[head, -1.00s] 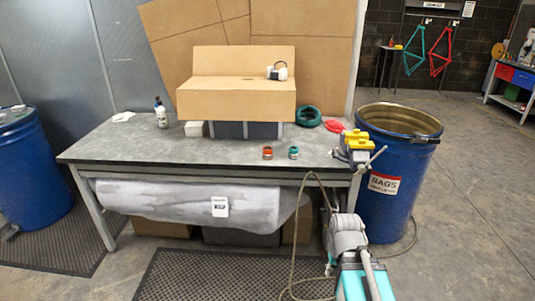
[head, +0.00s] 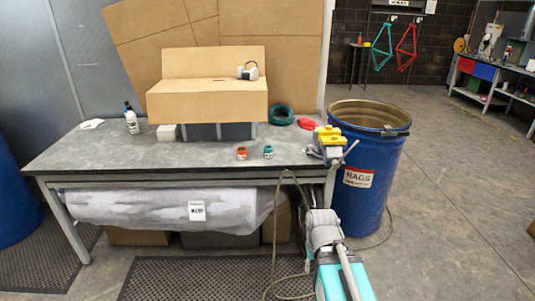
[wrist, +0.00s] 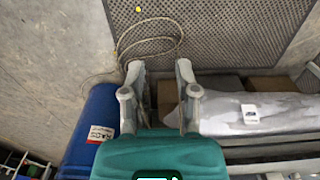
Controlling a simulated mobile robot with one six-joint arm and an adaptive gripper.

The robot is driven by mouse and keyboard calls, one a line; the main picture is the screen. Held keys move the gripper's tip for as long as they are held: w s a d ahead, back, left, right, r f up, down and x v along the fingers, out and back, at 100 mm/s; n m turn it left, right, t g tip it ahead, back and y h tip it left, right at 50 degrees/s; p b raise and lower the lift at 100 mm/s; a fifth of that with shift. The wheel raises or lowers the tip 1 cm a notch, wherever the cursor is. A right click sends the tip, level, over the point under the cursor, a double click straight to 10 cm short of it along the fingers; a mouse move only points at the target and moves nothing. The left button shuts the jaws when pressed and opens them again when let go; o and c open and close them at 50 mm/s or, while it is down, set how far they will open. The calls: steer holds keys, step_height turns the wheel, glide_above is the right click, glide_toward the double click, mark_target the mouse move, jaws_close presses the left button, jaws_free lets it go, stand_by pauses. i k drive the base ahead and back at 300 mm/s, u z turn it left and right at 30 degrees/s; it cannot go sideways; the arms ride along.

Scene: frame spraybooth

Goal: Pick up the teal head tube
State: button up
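The teal head tube (head: 268,151) is a small short ring-like piece near the front edge of the grey workbench (head: 90,150), right of its middle. A similar red-orange piece (head: 241,153) sits just left of it, apart from it. My gripper (wrist: 158,68) shows in the wrist view with its two fingers spread and nothing between them. It is off the bench, over the floor side, and far from the teal tube. The tube does not show in the wrist view.
A vise with yellow jaws (head: 328,136) stands at the bench's right corner, beside a blue rags drum (head: 368,205). A cardboard box (head: 207,105) stands behind the tubes. A wrapped roll (head: 150,208) hangs under the bench. A cable loops on the floor mat (wrist: 235,30).

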mark_target(268, 152)
steer(key=u, duration=0.45)
steer(key=i, duration=1.6)
steer(key=z, duration=0.45)
